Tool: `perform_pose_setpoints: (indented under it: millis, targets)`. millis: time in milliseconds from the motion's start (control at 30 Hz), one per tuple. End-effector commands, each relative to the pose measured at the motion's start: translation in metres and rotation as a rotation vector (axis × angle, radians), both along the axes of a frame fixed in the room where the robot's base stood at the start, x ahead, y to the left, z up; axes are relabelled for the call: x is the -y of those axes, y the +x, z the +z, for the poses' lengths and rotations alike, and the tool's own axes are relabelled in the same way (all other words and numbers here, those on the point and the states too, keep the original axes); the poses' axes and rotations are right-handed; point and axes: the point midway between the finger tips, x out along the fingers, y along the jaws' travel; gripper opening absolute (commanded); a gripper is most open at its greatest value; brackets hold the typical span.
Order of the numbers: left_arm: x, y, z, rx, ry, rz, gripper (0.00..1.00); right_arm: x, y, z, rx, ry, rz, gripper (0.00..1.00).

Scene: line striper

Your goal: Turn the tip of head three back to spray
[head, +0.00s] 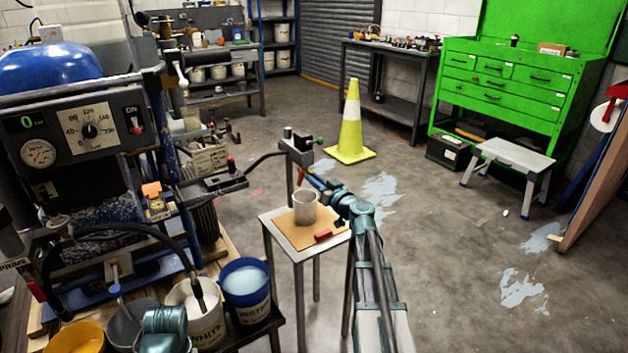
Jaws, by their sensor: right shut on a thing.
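The spray head (299,146) is a dark block with a green knob, at the end of a black arm reaching right from the striper machine. Its small tip is too small to read, and my gripper partly covers it. My right gripper (311,181) reaches up from the lower right to just below the block, shut on what looks like the tip of the head. Which way the tip points I cannot tell. A teal joint of my left arm shows at the bottom left; its gripper is not visible.
A grey cup (305,207) stands below the head on a small table (283,231), with a red block (323,236) beside it. The striper machine (88,140) and several buckets, including a blue one (246,281), fill the left.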

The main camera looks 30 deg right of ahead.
Motion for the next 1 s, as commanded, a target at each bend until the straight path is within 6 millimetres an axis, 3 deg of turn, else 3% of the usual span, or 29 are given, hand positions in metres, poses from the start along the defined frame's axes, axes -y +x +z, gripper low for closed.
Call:
perform_pose_setpoints:
  millis: [300,500,867,1000]
  targets:
    - [0.0,0.0,0.0003,0.0,0.0,0.0,0.0,0.0001,0.0006,0.0001,-0.035,0.447,0.0,0.0]
    - [0.0,0.0,0.0004,0.0,0.0,0.0,0.0,0.0,0.0009,0.0001,-0.051,0.656,0.0,0.0]
    - [0.0,0.0,0.0004,0.0,0.0,0.0,0.0,0.0001,0.0011,0.0001,-0.055,0.703,0.0,0.0]
    - [0.0,0.0,0.0004,0.0,0.0,0.0,0.0,0.0001,0.0013,0.0001,-0.064,0.809,0.0,0.0]
